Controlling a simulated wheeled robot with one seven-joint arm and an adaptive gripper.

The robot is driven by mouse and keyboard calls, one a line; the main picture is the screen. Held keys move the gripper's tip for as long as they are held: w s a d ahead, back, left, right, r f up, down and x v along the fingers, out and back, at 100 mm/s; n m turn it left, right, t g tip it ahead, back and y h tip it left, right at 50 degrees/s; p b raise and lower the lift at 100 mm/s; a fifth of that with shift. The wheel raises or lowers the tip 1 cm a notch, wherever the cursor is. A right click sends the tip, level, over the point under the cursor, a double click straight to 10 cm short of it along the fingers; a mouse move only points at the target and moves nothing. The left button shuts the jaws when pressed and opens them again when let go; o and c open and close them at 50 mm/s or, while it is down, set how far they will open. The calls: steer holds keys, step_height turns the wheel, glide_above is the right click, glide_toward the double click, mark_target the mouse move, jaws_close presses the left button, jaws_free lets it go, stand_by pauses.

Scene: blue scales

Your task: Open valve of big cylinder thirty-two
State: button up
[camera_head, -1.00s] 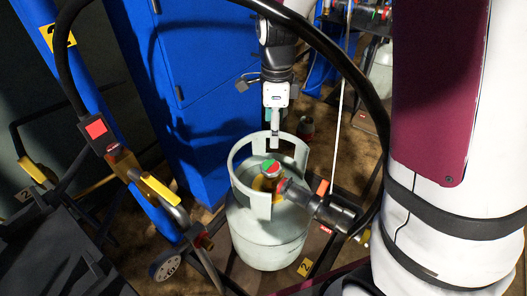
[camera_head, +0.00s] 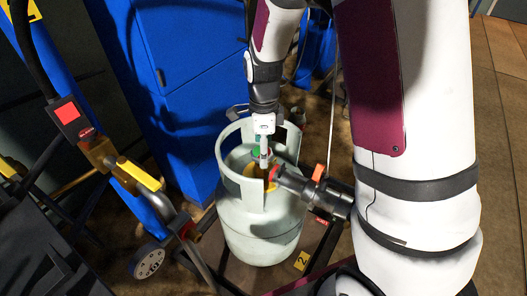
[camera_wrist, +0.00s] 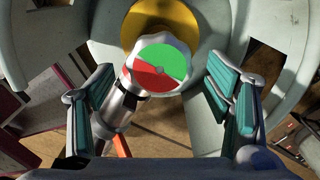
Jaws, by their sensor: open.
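The big gas cylinder (camera_head: 262,228) is pale grey-green and stands upright, with a tall collar (camera_head: 238,175) around its valve. The round valve knob has a green and red top and is partly hidden by my gripper in the head view. In the wrist view the knob (camera_wrist: 160,64) is plainly seen, just beyond and between the fingertips. My gripper (camera_wrist: 160,88) is open and empty, with one teal-padded finger on each side of the knob. I cannot tell whether either finger touches it. In the head view my gripper (camera_head: 264,160) points down inside the collar.
A hose fitting with an orange lever (camera_head: 318,173) joins the valve from the right. A yellow-handled valve (camera_head: 137,176) and gauge (camera_head: 149,262) stand at left. A blue cabinet (camera_head: 190,80) is behind.

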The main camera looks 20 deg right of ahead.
steer(key=shift+f, duration=0.1)
steer(key=c, duration=1.1)
steer(key=shift+c, duration=0.2)
